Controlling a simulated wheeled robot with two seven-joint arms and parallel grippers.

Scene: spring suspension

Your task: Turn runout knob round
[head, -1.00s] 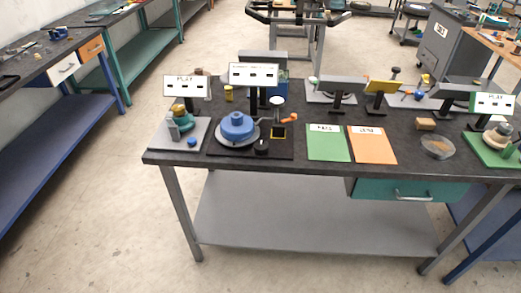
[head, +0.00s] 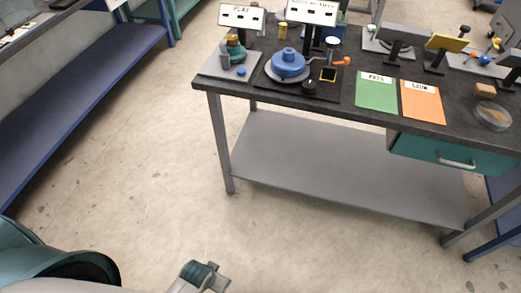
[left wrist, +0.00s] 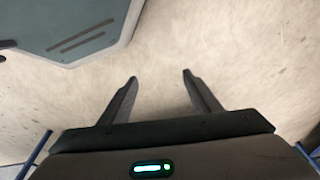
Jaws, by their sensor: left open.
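On the bench, a test station has a blue stepped disc (head: 289,64) on a round grey plate. A small black knob (head: 309,87) stands at the front right of the disc, on the station's dark base; I cannot read a label on it. A white sign (head: 311,11) stands behind, cut by the top edge. My left gripper (head: 212,279) is low at the bottom edge of the head view, over the floor and well short of the bench. In the left wrist view its two fingers (left wrist: 160,78) are apart with nothing between them. My right gripper is not in view.
Left of the station is a grey plate (head: 213,66) with a teal-and-yellow part and a PLAY sign (head: 241,16). Green (head: 376,91) and orange (head: 422,101) cards lie to the right. A teal drawer (head: 455,153) hangs below the bench top. The floor in front is clear.

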